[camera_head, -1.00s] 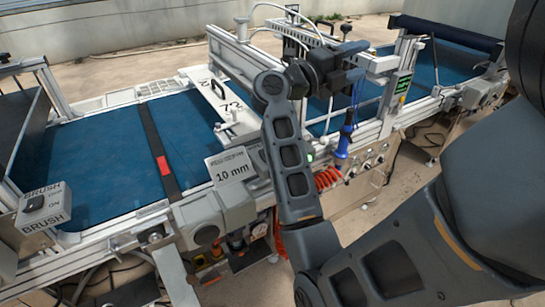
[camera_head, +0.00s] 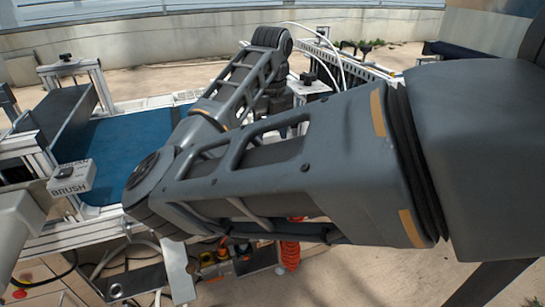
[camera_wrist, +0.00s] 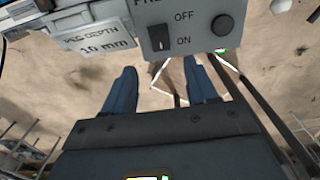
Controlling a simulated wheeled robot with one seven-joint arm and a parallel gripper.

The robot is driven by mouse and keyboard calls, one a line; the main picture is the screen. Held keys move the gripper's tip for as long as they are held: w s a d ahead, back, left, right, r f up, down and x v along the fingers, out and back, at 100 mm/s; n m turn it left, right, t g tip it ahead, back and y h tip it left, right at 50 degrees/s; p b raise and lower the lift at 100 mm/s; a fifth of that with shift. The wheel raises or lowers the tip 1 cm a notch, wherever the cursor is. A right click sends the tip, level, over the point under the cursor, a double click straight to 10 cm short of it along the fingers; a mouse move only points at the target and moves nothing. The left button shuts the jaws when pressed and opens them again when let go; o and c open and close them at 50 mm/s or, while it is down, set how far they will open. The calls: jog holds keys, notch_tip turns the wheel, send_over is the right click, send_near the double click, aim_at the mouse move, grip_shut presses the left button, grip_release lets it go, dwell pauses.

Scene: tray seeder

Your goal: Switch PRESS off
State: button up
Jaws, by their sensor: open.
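In the wrist view the grey PRESS panel (camera_wrist: 190,48) is at the top, its name partly cut off by the frame edge. A dark switch (camera_wrist: 160,37) sits left of the OFF and ON labels, OFF above ON. I cannot tell which way it is set. A round black knob (camera_wrist: 222,26) is right of the labels. My gripper (camera_wrist: 162,74) is open, its two blue fingers apart with nothing between them. The fingertips lie just below the panel in the picture; contact is not clear. In the head view my arm hides the panel and gripper.
A "10 mm" depth label block (camera_wrist: 98,42) is left of the panel. In the head view a BRUSH switch box (camera_head: 72,178) stands at the left by the blue belt (camera_head: 125,140). Concrete floor (camera_head: 350,270) is clear in front.

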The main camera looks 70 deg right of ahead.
notch_tip(320, 180, down, 8)
jog(key=shift+r+p, duration=0.25)
jog(key=shift+p, duration=0.2)
jog(key=shift+c, duration=0.2)
jog(key=c, duration=1)
jog(key=shift+w+d+r+g+y+p, duration=0.15)
jog(key=shift+r+g+y+p, duration=0.1)
jog(key=shift+g+y+p, duration=0.25)
jog(key=shift+w+d+g+y, duration=0.15)
jog(key=shift+d+g+y, duration=0.05)
jog(key=shift+g+y, duration=0.45)
jog(key=shift+w+d+g+y, duration=0.2)
jog(key=shift+g+y, duration=0.25)
jog(key=shift+y, duration=0.3)
jog(key=o, duration=1)
jog(key=shift+o, duration=0.2)
jog(key=shift+s, duration=0.1)
